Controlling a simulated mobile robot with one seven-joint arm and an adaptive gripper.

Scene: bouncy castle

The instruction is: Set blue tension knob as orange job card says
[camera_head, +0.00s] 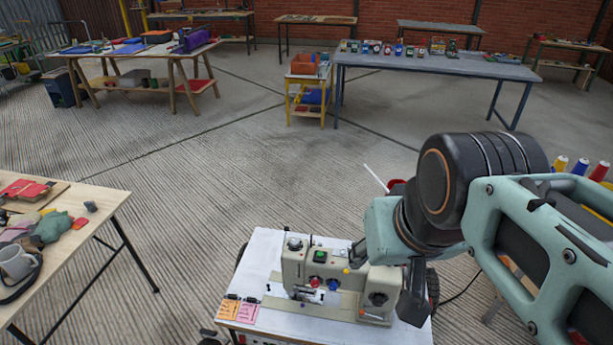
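A beige sewing machine (294,268) stands on a white-topped table in the lower middle of the head view. A small blue knob (333,284) is on its front, beside a red one. The orange job card (228,309) stands at the table's front left, next to a pink card (247,313). Its marks are too small to read.
The white tabletop (262,250) has bare room left of the machine. A wooden table (95,215) with cloth scraps and a mug (17,262) stands at the left. Thread spools (580,166) are at the right. Workbenches line the back, with open floor between.

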